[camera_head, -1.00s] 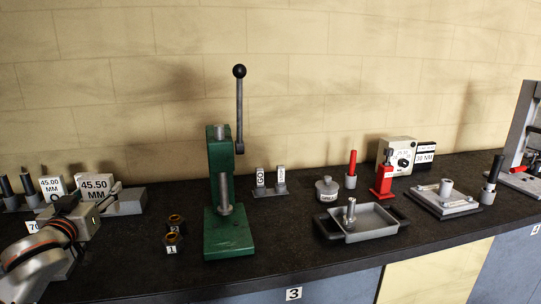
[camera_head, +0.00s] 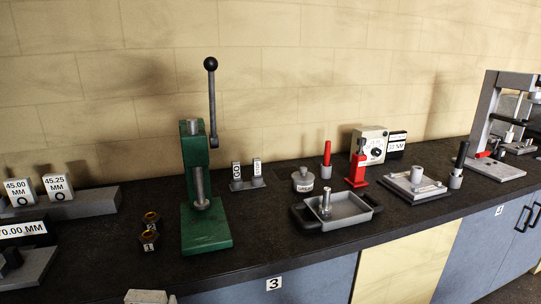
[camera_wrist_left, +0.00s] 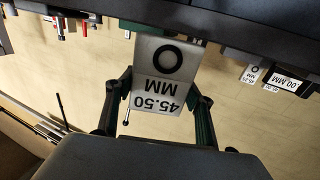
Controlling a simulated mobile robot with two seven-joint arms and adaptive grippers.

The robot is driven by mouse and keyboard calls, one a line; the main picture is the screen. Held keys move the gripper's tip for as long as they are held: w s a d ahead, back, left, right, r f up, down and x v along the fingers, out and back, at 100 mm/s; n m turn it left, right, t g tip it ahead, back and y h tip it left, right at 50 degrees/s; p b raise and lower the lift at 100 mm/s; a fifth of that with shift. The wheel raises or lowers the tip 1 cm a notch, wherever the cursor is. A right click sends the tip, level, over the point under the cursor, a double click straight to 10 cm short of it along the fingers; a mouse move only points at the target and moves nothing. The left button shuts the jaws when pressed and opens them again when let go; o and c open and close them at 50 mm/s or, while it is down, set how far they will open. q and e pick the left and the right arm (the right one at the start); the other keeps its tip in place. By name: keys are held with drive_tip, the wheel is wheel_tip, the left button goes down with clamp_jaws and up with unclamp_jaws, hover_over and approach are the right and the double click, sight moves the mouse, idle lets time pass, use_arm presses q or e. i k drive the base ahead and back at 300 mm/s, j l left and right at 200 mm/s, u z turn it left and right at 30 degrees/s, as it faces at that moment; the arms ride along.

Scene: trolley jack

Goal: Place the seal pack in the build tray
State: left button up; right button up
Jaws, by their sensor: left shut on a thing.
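My left gripper (camera_wrist_left: 160,98) is shut on the seal pack (camera_wrist_left: 165,75), a pale card marked 45.50 MM with a black ring, upside down in the left wrist view. Its dark fingers grip the card's two sides. In the head view only a pale piece shows at the bottom edge, left of centre; I cannot tell whether it is gripper or pack. The build tray (camera_head: 371,202) is a shallow grey tray with dark handles on the bench, right of centre. A metal post (camera_head: 325,204) stands in it. My right gripper is not in view.
A green press (camera_head: 206,230) with a tall lever stands left of the tray. Two small dark bushings (camera_head: 149,238) sit left of it. A grey lidded pot (camera_head: 303,181) and red tool stand (camera_head: 357,172) are behind the tray. A rack (camera_head: 92,199) holds packs at far left.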

sight(347, 211)
drive_tip(key=i+l, duration=0.1)
drive_tip(key=l, duration=1.3)
drive_tip(key=l+u, duration=0.1)
drive_tip(key=l, duration=1.35)
drive_tip(key=i+j, duration=0.15)
drive_tip(key=i, duration=0.15)
